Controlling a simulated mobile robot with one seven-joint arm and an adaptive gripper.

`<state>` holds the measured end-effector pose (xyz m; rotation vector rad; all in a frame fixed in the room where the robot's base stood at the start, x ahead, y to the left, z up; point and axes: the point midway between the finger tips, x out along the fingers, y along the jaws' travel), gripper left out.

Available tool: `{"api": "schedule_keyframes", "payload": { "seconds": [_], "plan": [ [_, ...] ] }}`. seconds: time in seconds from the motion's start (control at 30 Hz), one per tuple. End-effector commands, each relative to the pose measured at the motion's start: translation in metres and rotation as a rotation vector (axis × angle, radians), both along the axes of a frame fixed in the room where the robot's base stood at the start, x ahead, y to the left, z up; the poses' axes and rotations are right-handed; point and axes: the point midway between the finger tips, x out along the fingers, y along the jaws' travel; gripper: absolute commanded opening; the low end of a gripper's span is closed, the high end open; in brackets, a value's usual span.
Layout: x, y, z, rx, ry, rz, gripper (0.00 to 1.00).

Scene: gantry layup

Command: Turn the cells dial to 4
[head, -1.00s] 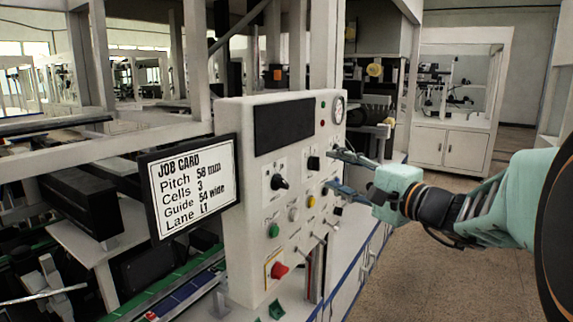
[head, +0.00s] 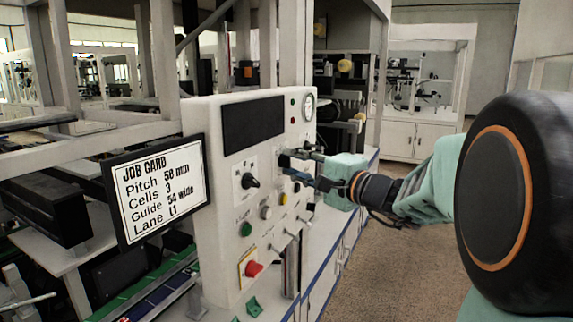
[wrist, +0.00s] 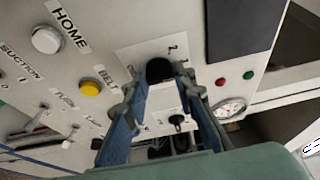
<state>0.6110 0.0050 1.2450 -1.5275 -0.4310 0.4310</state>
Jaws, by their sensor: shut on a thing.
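The white control panel (head: 215,255) fills the middle of the head view. My gripper (head: 293,167) is at its upper right, with its fingers shut on a black dial (head: 284,160). In the wrist view this dial (wrist: 160,70) stands between the fingertips on a pale plate with small numbers. Its pointer setting and its name are not readable. A second black dial (head: 249,181) sits to its left, free of the gripper. Another small dial (wrist: 177,120) shows behind the fingers in the wrist view. The job card (head: 160,190) reads Cells 3.
Below the dials are a green button (head: 246,229), a yellow button (head: 283,199), small levers and a red knob (head: 253,268). A dark display (head: 254,122) and a round gauge (head: 308,107) are above. The floor (head: 385,260) at right is clear.

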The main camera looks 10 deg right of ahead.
Motion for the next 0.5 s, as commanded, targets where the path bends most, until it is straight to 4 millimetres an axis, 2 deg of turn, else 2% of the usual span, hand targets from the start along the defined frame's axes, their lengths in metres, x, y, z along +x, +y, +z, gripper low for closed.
{"api": "schedule_keyframes", "payload": {
  "seconds": [0.27, 0.5],
  "plan": [
    [-0.0001, -0.0002, 0.0012, 0.010, 0.014, 0.000, 0.00],
    [-0.0002, -0.0007, 0.0046, 0.072, 0.101, -0.002, 0.00]
  ]
}}
